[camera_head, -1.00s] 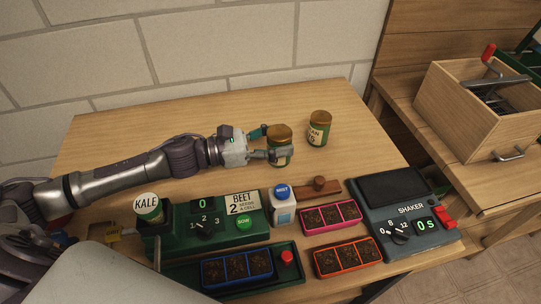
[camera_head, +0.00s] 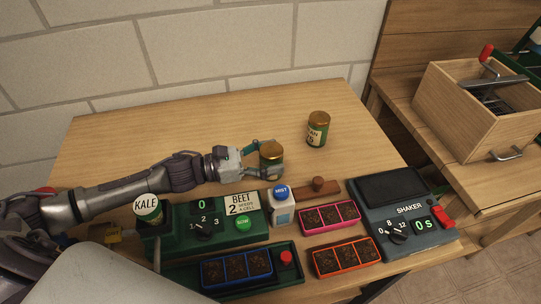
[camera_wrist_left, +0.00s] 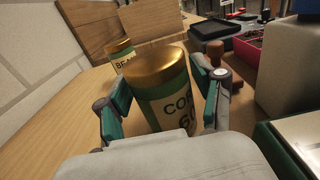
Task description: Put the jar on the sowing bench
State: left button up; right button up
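A green jar with a gold lid and a cream label (camera_head: 272,160) is between the fingers of my left gripper (camera_head: 261,161), over the middle of the wooden table (camera_head: 130,150). In the left wrist view this jar (camera_wrist_left: 165,95) stands upright, its label partly reading "COR". A second gold-lidded jar, labelled BEAN (camera_head: 317,130), stands farther back to the right and also shows in the left wrist view (camera_wrist_left: 120,54). My right gripper is out of view.
A green seeder (camera_head: 185,228) with a KALE jar, a MIST bottle (camera_head: 282,208), seedling trays (camera_head: 330,216) and a shaker (camera_head: 400,215) line the table's front. A wooden crate (camera_head: 470,110) sits on the right-hand bench. The table's back left is clear.

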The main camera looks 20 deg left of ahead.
pick_arm(q)
jog(key=shift+o, duration=0.4)
jog(key=shift+r, duration=0.2)
jog(key=b+v, duration=0.1)
jog(key=v, duration=0.9)
jog(key=shift+s+f, duration=0.1)
jog(key=shift+f, duration=0.05)
jog(key=shift+v, duration=0.95)
